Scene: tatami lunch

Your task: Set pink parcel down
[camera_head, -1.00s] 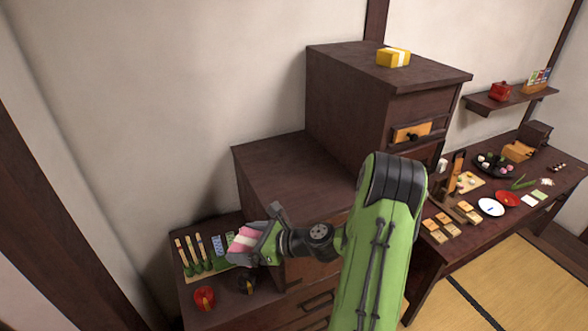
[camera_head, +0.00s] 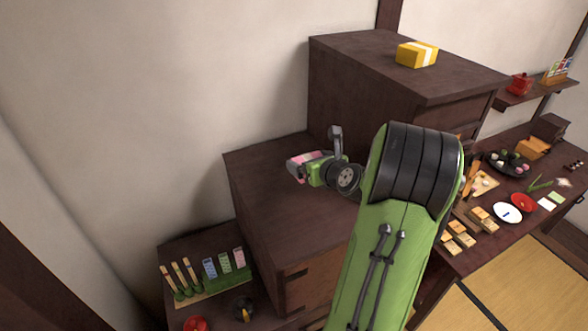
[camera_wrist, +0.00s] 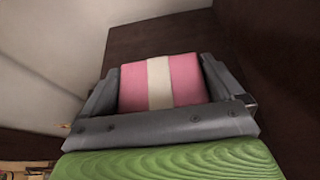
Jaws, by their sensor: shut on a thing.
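The pink parcel (camera_wrist: 188,80) has a pale band around it and sits between the two jaws of my gripper (camera_wrist: 160,85) in the wrist view. In the head view my gripper (camera_head: 308,165) holds the parcel (camera_head: 296,166) over the middle step of the dark wooden step chest (camera_head: 270,200). I cannot tell whether the parcel touches that surface or is above it. Part of the parcel is hidden by the gripper.
A yellow parcel (camera_head: 416,54) with a white band lies on the top step. The middle step's top looks bare. A table with food (camera_head: 480,240) stands at the right.

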